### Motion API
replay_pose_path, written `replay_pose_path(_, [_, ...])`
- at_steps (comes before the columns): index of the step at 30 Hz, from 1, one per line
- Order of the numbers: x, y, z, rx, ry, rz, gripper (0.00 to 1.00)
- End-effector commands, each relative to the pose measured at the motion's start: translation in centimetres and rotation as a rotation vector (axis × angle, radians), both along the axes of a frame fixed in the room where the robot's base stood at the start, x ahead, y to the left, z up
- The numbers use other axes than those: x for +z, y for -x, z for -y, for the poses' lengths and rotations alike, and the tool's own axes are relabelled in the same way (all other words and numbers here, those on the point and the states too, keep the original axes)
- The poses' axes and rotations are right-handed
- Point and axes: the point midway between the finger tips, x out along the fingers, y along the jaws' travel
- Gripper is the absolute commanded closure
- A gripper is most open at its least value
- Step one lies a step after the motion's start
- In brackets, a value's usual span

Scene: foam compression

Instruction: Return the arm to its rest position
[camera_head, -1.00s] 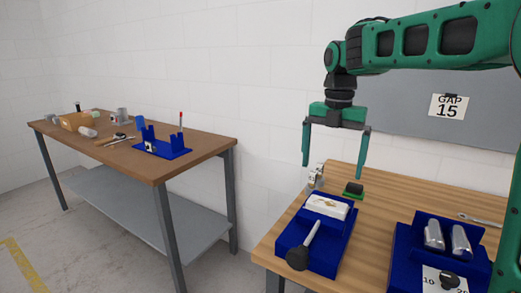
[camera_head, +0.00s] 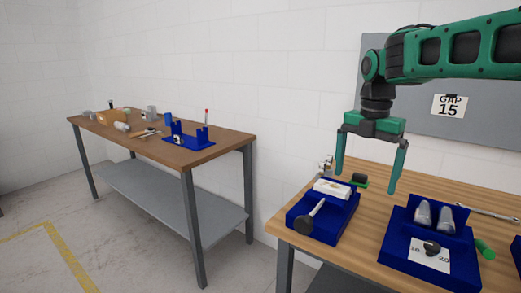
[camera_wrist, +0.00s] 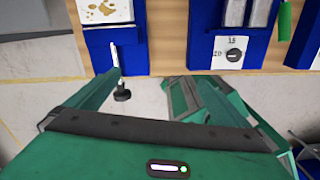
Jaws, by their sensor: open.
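My gripper (camera_head: 366,181) hangs fingers-down from my green arm in the head view, in front of the near wooden bench. Its two green fingers are wide apart with nothing between them. In the wrist view my gripper's green body and fingers fill the lower part, and grey floor shows around them. The blue dial fixture (camera_head: 403,253) with two grey cylinders (camera_head: 434,216) is below and to the right. Neither touches my gripper.
A second bench (camera_head: 225,147) at the left holds a blue stand (camera_head: 188,141) and loose items. A wrench (camera_head: 487,212) and green cylinder (camera_head: 485,248) are at the right. Floor between the benches is clear.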

Motion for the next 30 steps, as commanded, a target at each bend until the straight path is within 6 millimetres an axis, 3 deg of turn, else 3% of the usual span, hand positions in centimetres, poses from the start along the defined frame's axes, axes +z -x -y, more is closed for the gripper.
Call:
replay_pose_path(8, [-1.0, 2.9, 2.5, -0.312, -0.005, -0.001, 0.00])
replay_pose_path(14, [-2.4, 6.3, 5.7, -0.676, -0.009, -0.005, 0.00])
replay_pose_path(21, [-5.4, 12.9, 10.1, -1.323, -0.011, -0.013, 0.00])
replay_pose_path(30, [-10.0, 21.9, 13.6, -2.134, -0.002, -0.022, 0.00])
